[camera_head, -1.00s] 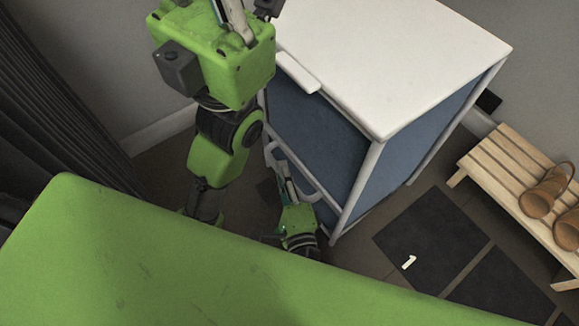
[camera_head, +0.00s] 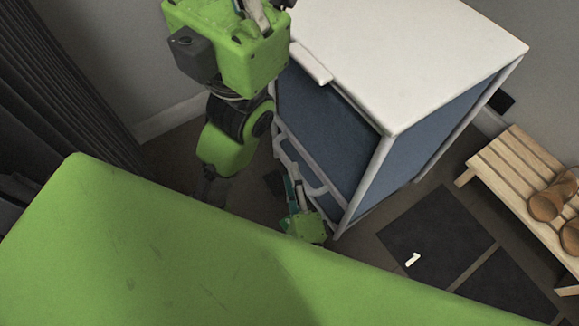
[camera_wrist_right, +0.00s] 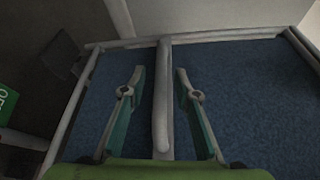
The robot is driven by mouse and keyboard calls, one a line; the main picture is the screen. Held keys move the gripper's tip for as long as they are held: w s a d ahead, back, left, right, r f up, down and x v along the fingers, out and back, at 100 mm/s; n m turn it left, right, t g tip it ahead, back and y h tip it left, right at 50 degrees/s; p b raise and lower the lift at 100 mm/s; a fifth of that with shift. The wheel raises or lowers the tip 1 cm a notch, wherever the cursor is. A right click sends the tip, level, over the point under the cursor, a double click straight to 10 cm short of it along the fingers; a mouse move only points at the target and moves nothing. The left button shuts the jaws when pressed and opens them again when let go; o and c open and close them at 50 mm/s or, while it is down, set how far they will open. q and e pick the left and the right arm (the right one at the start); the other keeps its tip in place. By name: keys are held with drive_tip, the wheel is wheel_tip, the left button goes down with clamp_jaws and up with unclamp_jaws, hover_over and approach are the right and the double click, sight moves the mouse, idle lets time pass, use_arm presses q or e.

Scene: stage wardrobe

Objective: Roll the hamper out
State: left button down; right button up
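The hamper (camera_head: 405,62) has a white lid, blue fabric sides and a pale tube frame, and stands upright right of my right arm in the head view. A pale handle (camera_head: 318,186) crosses its near side, low down. My right gripper (camera_head: 292,172) is at this handle. In the right wrist view, the open fingers of the gripper (camera_wrist_right: 160,82) sit on either side of the handle bar (camera_wrist_right: 162,125), with a visible gap on both sides. The blue panel (camera_wrist_right: 240,90) lies behind. My left gripper is not in view.
A slatted wooden bench (camera_head: 505,170) with brown shoes (camera_head: 548,203) stands at the right. Dark floor squares (camera_head: 430,235), one marked 1, lie in front of it. A dark curtain (camera_head: 60,90) hangs at the left, and a grey wall runs behind.

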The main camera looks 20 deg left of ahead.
drive_tip(key=v, duration=0.8)
drive_tip(key=shift+s, duration=0.2)
drive_tip(key=shift+d, duration=0.1)
